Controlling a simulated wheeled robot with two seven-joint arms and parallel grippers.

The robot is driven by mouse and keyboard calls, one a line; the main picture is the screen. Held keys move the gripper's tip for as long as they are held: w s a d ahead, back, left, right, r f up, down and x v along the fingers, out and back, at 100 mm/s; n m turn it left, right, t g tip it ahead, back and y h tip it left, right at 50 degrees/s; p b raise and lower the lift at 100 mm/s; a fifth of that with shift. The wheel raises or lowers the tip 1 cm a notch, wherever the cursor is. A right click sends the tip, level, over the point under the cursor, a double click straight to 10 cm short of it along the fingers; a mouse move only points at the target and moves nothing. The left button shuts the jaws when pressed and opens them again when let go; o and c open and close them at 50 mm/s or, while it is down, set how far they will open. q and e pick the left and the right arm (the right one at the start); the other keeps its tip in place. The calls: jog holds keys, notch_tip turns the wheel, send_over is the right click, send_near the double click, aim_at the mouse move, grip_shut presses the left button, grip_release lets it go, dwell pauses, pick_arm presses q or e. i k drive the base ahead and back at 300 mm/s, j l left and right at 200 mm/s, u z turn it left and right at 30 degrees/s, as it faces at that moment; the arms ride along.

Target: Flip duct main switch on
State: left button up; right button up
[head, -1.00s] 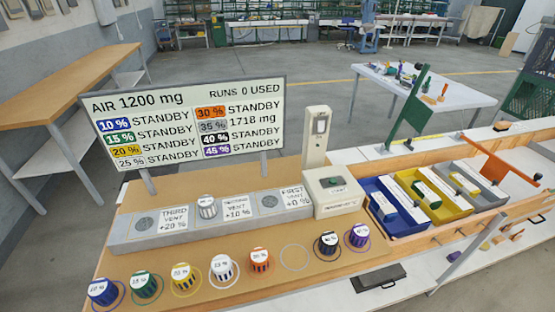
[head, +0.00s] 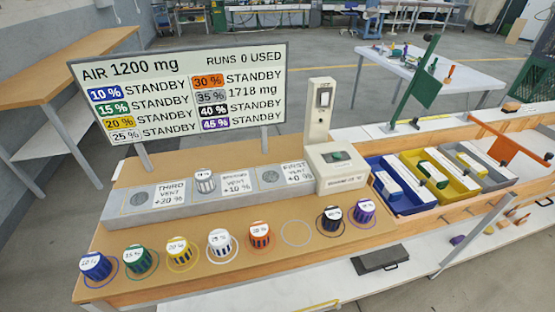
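A beige post (head: 318,122) stands at the back of the bench, right of the display board. A pale rocker switch (head: 323,97) is set in a plate near its top; I cannot tell which way it is set, and no label names it as the duct main switch. A beige box (head: 338,168) with a dark green window sits at the foot of the post. The display board (head: 180,92) reads AIR 1200 mg and RUNS 0 USED; most rows say STANDBY and the 35 % row says 1718 mg. Neither of my grippers is in view.
A grey vent block (head: 150,212) carries a grey-striped cup (head: 205,182) at the second vent. Several coloured cups, such as the orange one (head: 259,236), stand along the front, with one empty ring (head: 296,233). Blue (head: 400,203), yellow and grey bins lie right, near a green flag (head: 428,86).

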aim_at(324, 96)
jog(key=l+u, duration=0.55)
jog(key=u, duration=0.2)
jog(key=l+u, duration=0.4)
jog(key=k+j, duration=0.05)
jog(key=j, duration=0.1)
